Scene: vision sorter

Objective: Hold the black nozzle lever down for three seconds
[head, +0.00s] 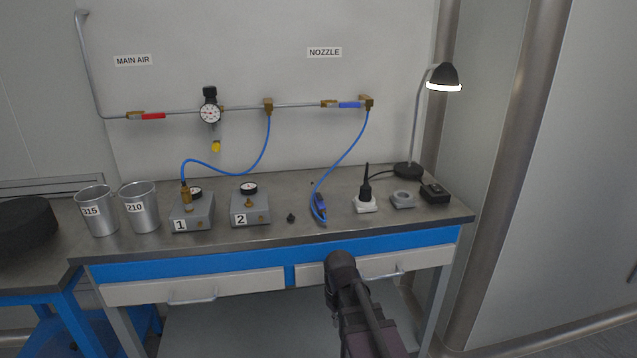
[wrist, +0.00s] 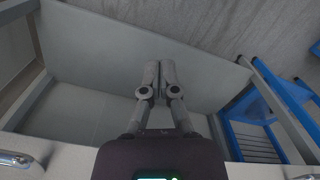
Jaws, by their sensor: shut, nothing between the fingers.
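A blue air nozzle (head: 319,207) lies on the bench top, fed by a blue hose (head: 345,150) from the pipe below the NOZZLE label. Its black lever is too small to make out clearly. My gripper (wrist: 157,70) is shut and empty in the wrist view, with its fingertips together over the grey lower shelf (wrist: 90,50). In the head view my dark arm end stands in front of the bench's drawers, nearer than the nozzle and apart from it.
Gauge boxes 1 (head: 193,217) and 2 (head: 250,209) and two metal cups (head: 140,208) stand left of the nozzle. A white block (head: 364,204) with an upright black piece, a black box (head: 435,193) and a lamp (head: 408,170) stand right. A small black knob (head: 291,218) lies between.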

